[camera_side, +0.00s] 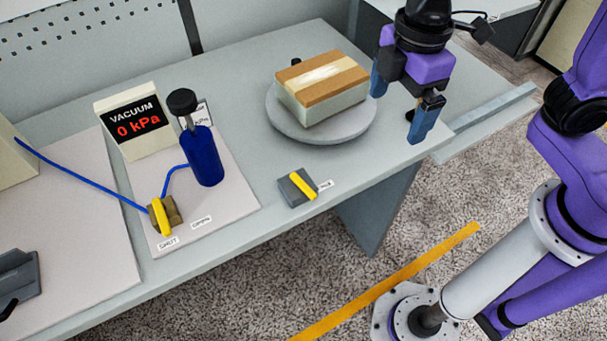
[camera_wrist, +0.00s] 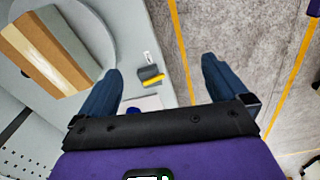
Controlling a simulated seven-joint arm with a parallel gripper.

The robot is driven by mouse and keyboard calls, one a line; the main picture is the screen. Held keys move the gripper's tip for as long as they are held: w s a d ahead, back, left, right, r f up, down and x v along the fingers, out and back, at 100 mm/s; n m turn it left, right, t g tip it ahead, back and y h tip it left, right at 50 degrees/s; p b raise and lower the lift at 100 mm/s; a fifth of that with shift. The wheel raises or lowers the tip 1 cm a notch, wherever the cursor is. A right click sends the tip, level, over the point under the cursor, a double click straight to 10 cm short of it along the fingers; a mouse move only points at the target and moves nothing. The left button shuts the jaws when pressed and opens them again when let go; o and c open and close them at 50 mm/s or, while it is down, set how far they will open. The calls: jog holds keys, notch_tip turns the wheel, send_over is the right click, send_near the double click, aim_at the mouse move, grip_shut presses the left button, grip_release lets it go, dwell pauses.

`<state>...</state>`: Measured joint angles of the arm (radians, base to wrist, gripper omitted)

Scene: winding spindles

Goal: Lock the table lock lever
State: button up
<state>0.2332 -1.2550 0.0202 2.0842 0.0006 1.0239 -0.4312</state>
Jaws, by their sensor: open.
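The table lock lever (camera_side: 303,186) is a short yellow bar on a small dark grey block (camera_side: 291,190) near the table's front edge. A small white label (camera_side: 325,185) lies beside it, too small to read. In the wrist view the yellow lever (camera_wrist: 153,80) shows between the two fingers, well beyond them. My gripper (camera_side: 397,118) is open and empty, with blue fingers, above the table's right part. It is up and to the right of the lever and apart from it. The wrist view also shows my open gripper (camera_wrist: 162,68).
A round grey turntable (camera_side: 345,133) bears a tan-topped box (camera_side: 323,90) behind the lever. At left, a base plate (camera_side: 225,200) holds a blue bottle (camera_side: 203,155), a yellow-handled valve (camera_side: 160,216) and a vacuum display (camera_side: 135,122) reading 0 kPa. Table around the lever is clear.

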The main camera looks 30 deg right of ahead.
aim_at(303, 184)
jog(key=w+a+n, duration=0.3)
jog(key=w+a, duration=0.3)
jog(key=a, duration=0.7)
notch_tip(303, 184, down, 18)
jog(key=shift+d+r, duration=0.1)
jog(key=shift+r, duration=0.15)
jog(key=shift+c, duration=0.3)
jog(key=c, duration=1)
